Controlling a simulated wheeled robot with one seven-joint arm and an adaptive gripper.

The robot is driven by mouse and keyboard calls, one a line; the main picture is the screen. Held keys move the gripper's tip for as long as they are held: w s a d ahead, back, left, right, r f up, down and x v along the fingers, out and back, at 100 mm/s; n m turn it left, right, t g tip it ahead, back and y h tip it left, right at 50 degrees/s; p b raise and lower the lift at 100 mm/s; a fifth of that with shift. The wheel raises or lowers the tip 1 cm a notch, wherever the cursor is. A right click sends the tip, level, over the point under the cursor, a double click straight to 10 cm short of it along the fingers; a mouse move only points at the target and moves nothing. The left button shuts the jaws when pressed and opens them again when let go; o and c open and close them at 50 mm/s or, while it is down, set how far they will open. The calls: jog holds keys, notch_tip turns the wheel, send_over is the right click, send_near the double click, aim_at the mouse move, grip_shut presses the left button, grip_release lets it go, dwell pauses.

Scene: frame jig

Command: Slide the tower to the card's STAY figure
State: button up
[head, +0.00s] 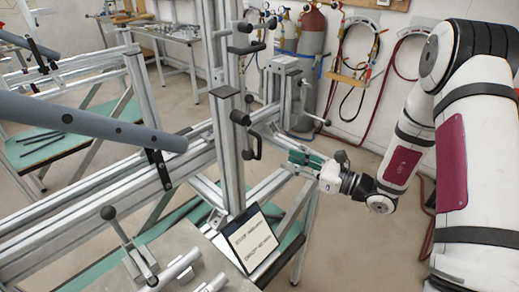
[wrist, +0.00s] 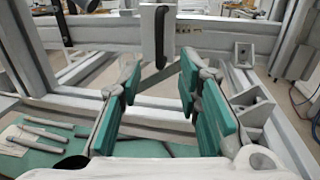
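The tower (head: 230,165) is an upright aluminium post with black clamp levers, standing across the jig's long horizontal rail (head: 90,212). A white card (head: 252,241) with a dark border leans near the tower's foot; its two printed lines are too small for me to read. My gripper (head: 298,157), with teal finger pads, is right of the tower and apart from it. In the wrist view my gripper (wrist: 160,82) is open with nothing between its pads. A dark upright handle with a pale face (wrist: 157,35) shows beyond the fingertips, in front of a horizontal rail.
A grey tube (head: 90,122) lies above the rail at left. A metal plate with a toggle clamp (head: 140,258) is at the front. A bracketed block (head: 284,80) stands right of the tower. Gas cylinders (head: 312,45) and hoses are behind. Tools (wrist: 35,135) lie on the green lower shelf.

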aim_at(260, 156)
jog(key=x, duration=1.1)
jog(key=shift+a, duration=0.1)
grip_shut()
